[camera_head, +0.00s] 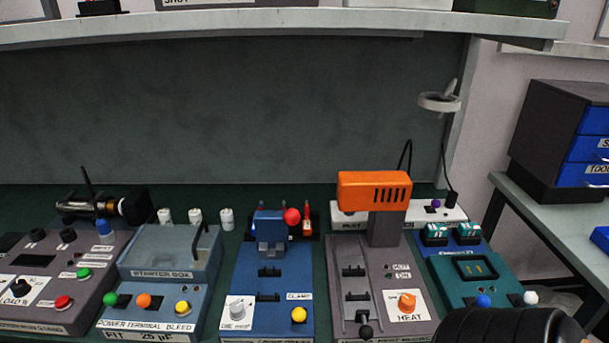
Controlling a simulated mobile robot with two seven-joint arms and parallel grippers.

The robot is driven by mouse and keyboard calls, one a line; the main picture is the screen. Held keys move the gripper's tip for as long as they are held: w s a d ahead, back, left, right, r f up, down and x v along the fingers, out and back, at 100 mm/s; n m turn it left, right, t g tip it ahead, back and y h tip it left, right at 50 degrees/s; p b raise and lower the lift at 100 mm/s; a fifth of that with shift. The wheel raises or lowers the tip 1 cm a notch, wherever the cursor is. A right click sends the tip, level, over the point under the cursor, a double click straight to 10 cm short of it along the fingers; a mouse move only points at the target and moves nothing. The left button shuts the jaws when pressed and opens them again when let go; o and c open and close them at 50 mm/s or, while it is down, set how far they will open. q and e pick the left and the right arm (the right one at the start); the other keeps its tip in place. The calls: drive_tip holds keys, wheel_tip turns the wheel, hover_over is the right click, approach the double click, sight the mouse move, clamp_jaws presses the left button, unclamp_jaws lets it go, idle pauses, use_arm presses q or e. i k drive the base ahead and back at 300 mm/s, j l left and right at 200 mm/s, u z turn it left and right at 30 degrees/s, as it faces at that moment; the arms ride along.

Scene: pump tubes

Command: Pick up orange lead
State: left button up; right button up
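No lead with a clear cable can be told for certain. An orange ball-shaped end (143,300) sits on the blue-grey power terminal bleed box (185,325) at the lower left, between a green ball (110,298) and a yellow one (183,307). A small orange-red upright piece (307,216) stands behind the blue clamp station (270,318). A dark ribbed shape at the bottom right edge seems to be part of my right arm. No fingertips of either gripper are in view.
The orange-headed heat station (374,191) rises right of centre. A teal station (492,304) stands right of it. A grey box (60,290) with a dark cylinder (100,207) behind it is at the left. A shelf (280,22) overhangs the bench. Stations crowd the front.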

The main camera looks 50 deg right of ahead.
sight(307, 230)
drive_tip(key=z, duration=1.55)
drive_tip(key=j+u, duration=0.25)
drive_tip(key=j, duration=0.55)
